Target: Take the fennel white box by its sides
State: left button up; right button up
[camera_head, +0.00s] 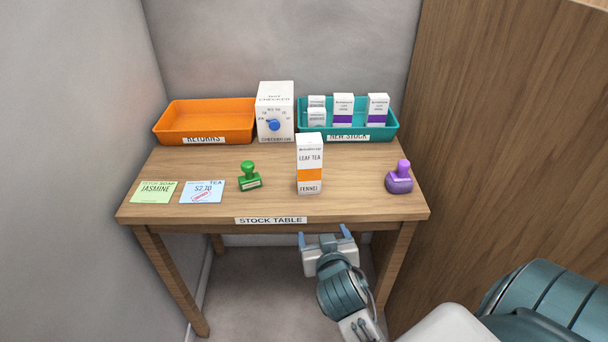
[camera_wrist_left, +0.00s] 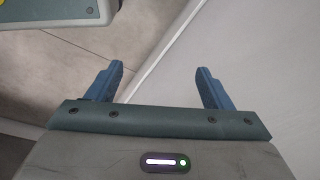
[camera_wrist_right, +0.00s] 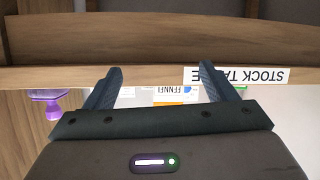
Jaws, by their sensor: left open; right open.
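The fennel white box (camera_head: 309,164) stands upright near the front middle of the stock table, with an orange band and the words LEAF TEA and FENNEL. My right gripper (camera_head: 328,236) is open and empty, in front of the table's front edge and below its top, nearer to me than the box. In the right wrist view the lower part of the fennel box (camera_wrist_right: 168,96) shows upside down between the open fingers (camera_wrist_right: 160,80), beyond the table edge.
A wooden panel (camera_head: 490,150) rises at right.

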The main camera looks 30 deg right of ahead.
aim_at(310, 173)
jog(key=w+r+t, duration=0.1)
jog(key=w+r, duration=0.2)
jog(key=w+d+r+t+h, duration=0.1)
jog(key=w+r, duration=0.2)
jog(key=w+r+m+t+h+p, duration=0.1)
jog(key=w+r, duration=0.1)
jog(key=shift+w+d+r+t, duration=0.3)
jog(key=shift+w+r, duration=0.1)
jog(key=shift+w+d, duration=0.25)
jog(key=shift+w, duration=0.2)
jog(key=x, duration=0.2)
jog(key=p+x, duration=0.1)
jog(key=x, duration=0.1)
jog(key=shift+s+d+p, duration=0.15)
jog(key=shift+d+p, duration=0.15)
jog(key=shift+d, duration=0.05)
jog(key=shift+w+d+f, duration=0.15)
jog(key=shift+w+d, duration=0.05)
jog(key=shift+w, duration=0.2)
pick_arm(q)
jog(key=s+f, duration=0.3)
jog(key=f, duration=0.3)
jog(key=shift+s+a, duration=0.25)
jog(key=shift+a, duration=0.2)
pick_arm(e)
jog(key=c, duration=1.1)
